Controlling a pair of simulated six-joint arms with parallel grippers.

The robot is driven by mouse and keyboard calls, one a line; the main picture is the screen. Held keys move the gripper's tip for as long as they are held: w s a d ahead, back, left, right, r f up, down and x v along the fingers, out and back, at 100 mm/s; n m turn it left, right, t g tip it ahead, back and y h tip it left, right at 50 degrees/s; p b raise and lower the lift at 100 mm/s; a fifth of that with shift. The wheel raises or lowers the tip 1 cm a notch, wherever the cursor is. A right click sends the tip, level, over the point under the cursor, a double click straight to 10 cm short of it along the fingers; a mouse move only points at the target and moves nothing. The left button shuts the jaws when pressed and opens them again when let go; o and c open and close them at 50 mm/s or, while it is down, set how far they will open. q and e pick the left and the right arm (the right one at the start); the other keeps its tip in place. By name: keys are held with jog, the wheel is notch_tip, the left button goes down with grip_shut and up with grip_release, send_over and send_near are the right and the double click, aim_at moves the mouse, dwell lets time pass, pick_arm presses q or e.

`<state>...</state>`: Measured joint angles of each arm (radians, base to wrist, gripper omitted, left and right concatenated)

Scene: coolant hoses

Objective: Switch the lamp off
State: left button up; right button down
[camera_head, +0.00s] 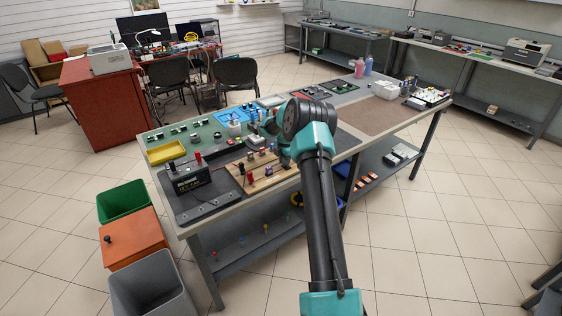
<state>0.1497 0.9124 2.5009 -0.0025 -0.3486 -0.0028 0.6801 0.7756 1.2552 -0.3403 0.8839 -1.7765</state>
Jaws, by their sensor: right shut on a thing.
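My right arm rises from the bottom of the view to the workbench (384,128). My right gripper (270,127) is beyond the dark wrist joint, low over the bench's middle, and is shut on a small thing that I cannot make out. A wooden board (265,182) with red and black posts and small parts lies just in front of the gripper. A black box (187,177) with white lettering and red and black terminals stands left of the board. I cannot tell which part is the lamp or its switch. My left gripper is not in view.
A yellow tray (165,152), a green mat (190,134) and a blue tray (227,114) lie on the bench's left part. Bottles (367,66) stand at its back. Green (123,201), orange (134,240) and grey bins (150,285) stand at its left end. The brown mat (373,115) looks clear.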

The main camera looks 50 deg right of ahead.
jog(key=shift+s+a+f, duration=0.1)
jog(key=shift+a+f, duration=0.1)
jog(key=shift+f, duration=0.55)
jog(key=shift+s, duration=0.2)
jog(key=shift+s+a, duration=0.2)
jog(key=shift+s, duration=0.3)
jog(key=shift+s+r, duration=0.1)
jog(key=shift+s, duration=0.05)
notch_tip(320, 180, up, 15)
jog(key=shift+r, duration=0.15)
jog(key=shift+d, duration=0.1)
